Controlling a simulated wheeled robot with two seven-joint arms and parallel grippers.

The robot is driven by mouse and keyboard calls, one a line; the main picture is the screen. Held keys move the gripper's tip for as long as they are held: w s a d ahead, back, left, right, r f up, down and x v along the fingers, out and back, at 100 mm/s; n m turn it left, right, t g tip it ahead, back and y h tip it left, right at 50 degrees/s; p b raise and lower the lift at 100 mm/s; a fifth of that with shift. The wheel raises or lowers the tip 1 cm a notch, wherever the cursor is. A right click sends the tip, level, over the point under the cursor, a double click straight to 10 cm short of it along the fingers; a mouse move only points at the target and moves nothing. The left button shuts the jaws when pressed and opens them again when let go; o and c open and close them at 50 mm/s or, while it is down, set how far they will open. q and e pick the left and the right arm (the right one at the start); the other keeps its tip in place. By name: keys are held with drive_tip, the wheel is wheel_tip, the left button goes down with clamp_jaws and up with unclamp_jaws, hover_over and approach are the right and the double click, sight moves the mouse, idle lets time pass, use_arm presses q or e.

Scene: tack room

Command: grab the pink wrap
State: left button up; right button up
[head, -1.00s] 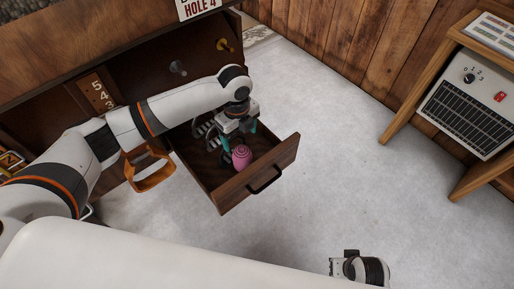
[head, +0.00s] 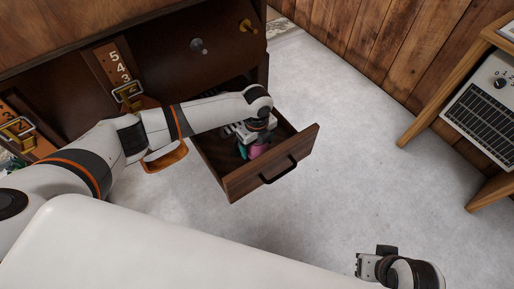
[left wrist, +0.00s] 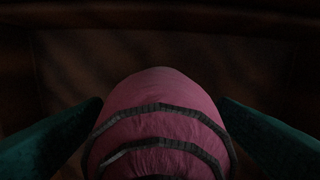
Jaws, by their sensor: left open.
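The pink wrap (head: 258,150) is a rolled pink bundle in the open drawer; my left gripper partly hides it in the head view. In the left wrist view the wrap (left wrist: 160,110) shows large, with dark grey bands around it. My left gripper (head: 248,146) is down in the drawer at the wrap. Its teal fingers stand on either side of the wrap in the left wrist view (left wrist: 162,112), open, with the wrap between them. Whether they touch it is hard to tell. My right gripper (head: 375,262) is low at the right, over the floor; its jaws are unclear.
The wooden drawer (head: 276,177) is pulled out of the dark cabinet (head: 160,52), with a black handle on its front. Metal knobs and a numbered strap hang on the cabinet. A wooden stand (head: 438,95) with a control box is at the right. The floor between is clear.

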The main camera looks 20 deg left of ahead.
use_arm(q)
drive_tip(key=shift+f, duration=0.15)
drive_tip(key=c, duration=1.1)
